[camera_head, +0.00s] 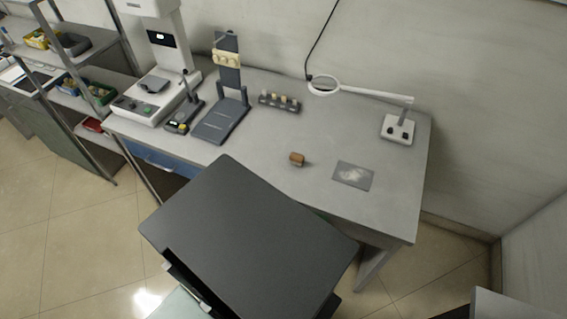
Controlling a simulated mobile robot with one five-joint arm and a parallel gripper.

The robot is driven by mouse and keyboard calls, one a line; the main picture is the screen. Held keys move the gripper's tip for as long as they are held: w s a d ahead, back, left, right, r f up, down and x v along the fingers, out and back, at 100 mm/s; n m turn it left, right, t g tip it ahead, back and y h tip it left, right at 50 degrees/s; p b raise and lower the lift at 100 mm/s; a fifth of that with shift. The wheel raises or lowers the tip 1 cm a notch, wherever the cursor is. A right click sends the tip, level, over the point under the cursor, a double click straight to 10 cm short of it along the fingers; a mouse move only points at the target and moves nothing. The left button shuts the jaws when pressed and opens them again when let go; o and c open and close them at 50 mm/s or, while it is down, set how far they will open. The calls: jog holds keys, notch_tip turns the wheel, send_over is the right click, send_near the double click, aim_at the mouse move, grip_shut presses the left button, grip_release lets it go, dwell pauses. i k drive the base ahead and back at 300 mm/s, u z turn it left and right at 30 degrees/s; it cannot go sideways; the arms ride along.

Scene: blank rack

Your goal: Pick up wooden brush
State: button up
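A small brown wooden block-like object (297,159), which looks like the wooden brush, lies on the grey desk (262,148) near its front edge. It is left of a dark square plate with a pale smear. Its bristles are too small to make out. My gripper is not in view.
The dark plate (353,175) lies flat on the desk. A magnifier lamp (398,128), a small holder with pegs (279,102), a dark stand (222,119) and a white instrument (150,95) stand behind or left. A dark flat-topped box (245,235) fills the foreground. Shelves are left.

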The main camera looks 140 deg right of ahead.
aim_at(295, 158)
jog(key=z, duration=4.5)
jog(key=k, duration=1.5)
jog(key=z, duration=0.5)
jog(key=i, duration=1.45)
